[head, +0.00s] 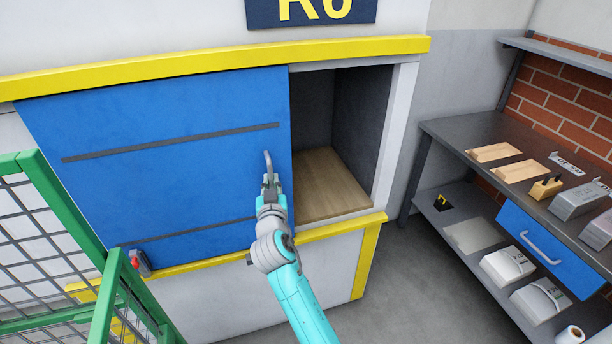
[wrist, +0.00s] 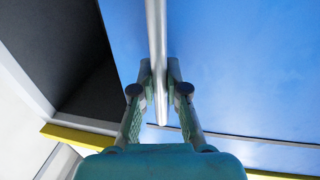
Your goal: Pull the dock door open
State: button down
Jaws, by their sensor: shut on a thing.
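The blue dock door (head: 180,180) has two dark horizontal strips and stands partly open, with a gap at its right side. Through the gap an empty compartment (head: 328,180) with a wooden floor shows. The grey bar handle (head: 267,160) is upright near the door's right edge. My gripper (head: 270,184) is at the lower part of the handle. In the wrist view the handle (wrist: 157,50) runs between the two fingers, which are shut on it. Part of the handle is hidden by the fingers.
A yellow rail (head: 200,65) runs above the door. A green mesh cage (head: 60,240) stands close at the left. A grey workbench (head: 460,130) with wooden blocks, metal boxes and a blue drawer (head: 535,245) is at the right. The floor (head: 400,280) between the door and bench is clear.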

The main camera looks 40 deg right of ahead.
jog(key=w+a, duration=0.1)
jog(key=a, duration=0.2)
jog(key=w+a, duration=0.1)
jog(key=a, duration=0.2)
jog(key=w+a, duration=0.1)
jog(key=a, duration=0.1)
jog(key=shift+a, duration=0.4)
jog(key=c, duration=1.2)
grip_release()
jog(key=v, duration=1.2)
